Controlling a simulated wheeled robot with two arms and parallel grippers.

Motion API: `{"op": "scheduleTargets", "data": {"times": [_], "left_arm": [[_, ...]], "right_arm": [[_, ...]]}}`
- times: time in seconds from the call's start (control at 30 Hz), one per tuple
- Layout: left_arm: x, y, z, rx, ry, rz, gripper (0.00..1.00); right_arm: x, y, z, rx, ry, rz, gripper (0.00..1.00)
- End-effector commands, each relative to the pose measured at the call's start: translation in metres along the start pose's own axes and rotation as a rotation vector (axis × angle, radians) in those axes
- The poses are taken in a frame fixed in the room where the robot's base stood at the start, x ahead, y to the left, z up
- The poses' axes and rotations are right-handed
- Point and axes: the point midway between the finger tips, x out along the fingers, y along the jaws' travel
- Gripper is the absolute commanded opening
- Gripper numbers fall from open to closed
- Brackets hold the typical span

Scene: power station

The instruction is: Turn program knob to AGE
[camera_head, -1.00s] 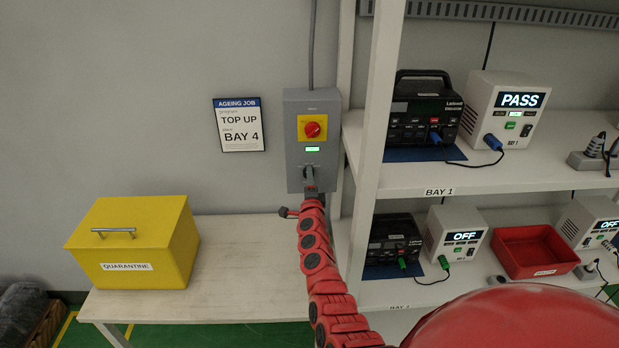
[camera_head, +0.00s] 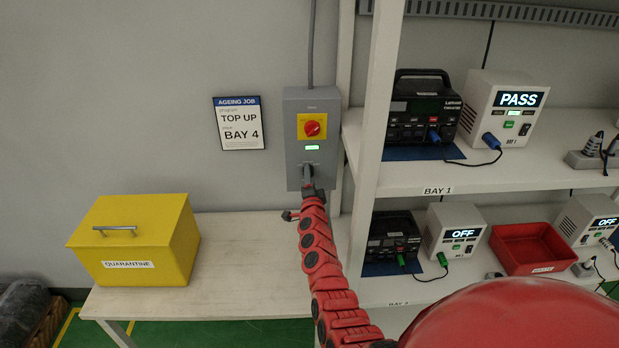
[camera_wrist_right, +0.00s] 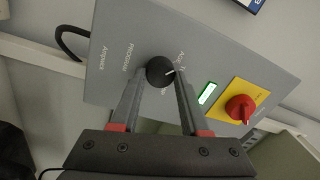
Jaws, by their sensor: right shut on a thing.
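The grey control box (camera_head: 296,140) hangs on the wall above the bench. Its black program knob (camera_wrist_right: 160,71) shows in the right wrist view beside the lettering PROGRAM. A small label that looks like "Age" stands just above right of the knob; other labels are partly hidden or too small. My right gripper (camera_wrist_right: 158,84) is shut on the knob, one finger on each side. In the head view the right gripper (camera_head: 309,184) is at the box's lower part. My left gripper is not in view.
A red rotary switch (camera_head: 312,128) on a yellow plate and a lit green display (camera_head: 312,148) sit above the knob. A yellow quarantine box (camera_head: 140,240) stands on the bench (camera_head: 240,265). The shelf post (camera_head: 370,150) is close on the right.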

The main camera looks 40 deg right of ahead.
Motion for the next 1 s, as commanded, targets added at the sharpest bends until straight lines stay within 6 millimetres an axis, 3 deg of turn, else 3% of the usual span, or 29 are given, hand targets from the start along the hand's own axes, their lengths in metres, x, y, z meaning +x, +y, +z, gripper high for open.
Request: {"op": "scheduleTargets", "data": {"times": [0.07, 0.1, 0.27, 0.67, 1.0], "left_arm": [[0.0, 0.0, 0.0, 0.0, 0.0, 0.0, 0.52], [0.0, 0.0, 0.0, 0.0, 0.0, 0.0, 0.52], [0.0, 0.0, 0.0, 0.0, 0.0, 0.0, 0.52], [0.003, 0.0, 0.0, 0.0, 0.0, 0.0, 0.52], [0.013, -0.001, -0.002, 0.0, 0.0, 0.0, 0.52]], "right_arm": [[0.0, 0.001, 0.001, -0.001, -0.002, 0.002, 0.0], [0.0, 0.001, 0.001, -0.001, -0.002, 0.002, 0.49], [0.0, 0.001, 0.001, 0.0, -0.002, 0.001, 0.75], [-0.005, -0.001, 0.0, 0.002, -0.001, 0.0, 0.75], [-0.054, 0.0, -0.001, 0.004, 0.001, 0.001, 0.75]]}}
